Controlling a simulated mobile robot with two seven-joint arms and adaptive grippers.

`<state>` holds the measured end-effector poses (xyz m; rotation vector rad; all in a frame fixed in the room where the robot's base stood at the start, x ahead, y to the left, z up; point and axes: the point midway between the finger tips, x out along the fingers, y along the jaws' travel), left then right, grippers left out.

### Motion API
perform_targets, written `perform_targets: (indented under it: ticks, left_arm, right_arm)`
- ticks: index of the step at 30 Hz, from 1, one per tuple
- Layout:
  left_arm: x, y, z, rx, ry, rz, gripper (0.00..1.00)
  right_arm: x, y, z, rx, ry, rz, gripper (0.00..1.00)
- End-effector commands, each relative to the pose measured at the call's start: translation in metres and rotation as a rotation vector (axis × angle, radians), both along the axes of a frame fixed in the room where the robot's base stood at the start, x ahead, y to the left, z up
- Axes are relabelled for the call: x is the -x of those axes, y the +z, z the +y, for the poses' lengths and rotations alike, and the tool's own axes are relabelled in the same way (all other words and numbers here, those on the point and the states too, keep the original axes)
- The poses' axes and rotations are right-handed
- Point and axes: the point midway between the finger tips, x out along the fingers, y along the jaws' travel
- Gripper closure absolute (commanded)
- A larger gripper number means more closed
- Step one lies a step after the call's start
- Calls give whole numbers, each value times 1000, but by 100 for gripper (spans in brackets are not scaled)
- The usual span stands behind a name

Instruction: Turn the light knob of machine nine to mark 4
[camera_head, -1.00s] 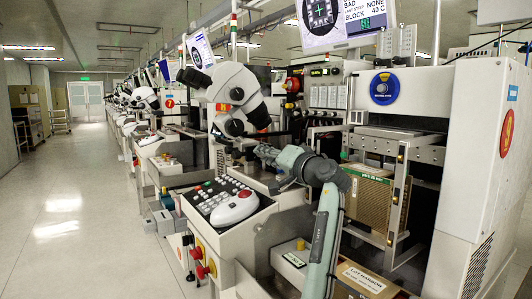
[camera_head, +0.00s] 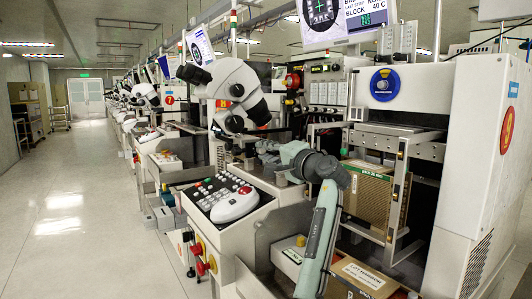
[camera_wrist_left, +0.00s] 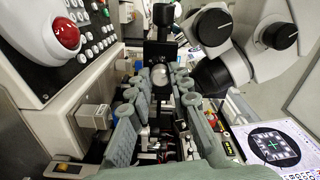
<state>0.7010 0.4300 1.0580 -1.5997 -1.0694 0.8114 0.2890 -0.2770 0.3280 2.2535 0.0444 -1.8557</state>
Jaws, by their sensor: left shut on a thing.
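Machine nine, with an orange number label (camera_head: 508,131) on its white side panel, stands at the right in the head view. My left gripper (camera_head: 262,149) reaches in beside the microscope (camera_head: 238,88). In the left wrist view, the fingers of my left gripper (camera_wrist_left: 161,79) are closed around a small, rounded, silvery knob (camera_wrist_left: 160,74) below a black bracket (camera_wrist_left: 163,28). I take this to be the light knob. No scale marks on it are readable, so its setting cannot be told. In the head view the knob is hidden. My right gripper is not in view.
A keypad console with a red trackball (camera_head: 239,198) is left of my arm; it also shows in the wrist view (camera_wrist_left: 65,33). Cardboard boxes (camera_head: 368,195) stand right of my forearm.

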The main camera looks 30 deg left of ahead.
Motion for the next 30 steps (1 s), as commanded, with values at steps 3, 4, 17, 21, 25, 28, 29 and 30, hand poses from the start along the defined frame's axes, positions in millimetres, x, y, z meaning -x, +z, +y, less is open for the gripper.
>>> perform_targets:
  ticks: [3,4,17,21,25,28,29,30]
  left_arm:
    - [0,0,0,1,-1,0,100]
    - [0,0,0,1,-1,0,100]
    - [0,0,0,1,0,-1,60]
    - [0,0,-1,1,0,-1,60]
    - [3,-1,-8,2,-2,0,60]
    - [8,-1,-23,1,-3,0,60]
    - [11,-1,-28,2,-3,-1,60]
    - [13,-1,-36,2,-4,0,60]
  right_arm:
    - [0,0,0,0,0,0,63]
    - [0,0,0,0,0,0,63]
    - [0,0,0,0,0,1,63]
    - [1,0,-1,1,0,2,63]
    - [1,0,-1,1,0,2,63]
    - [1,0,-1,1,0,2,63]
    - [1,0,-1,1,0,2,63]
    - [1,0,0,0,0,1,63]
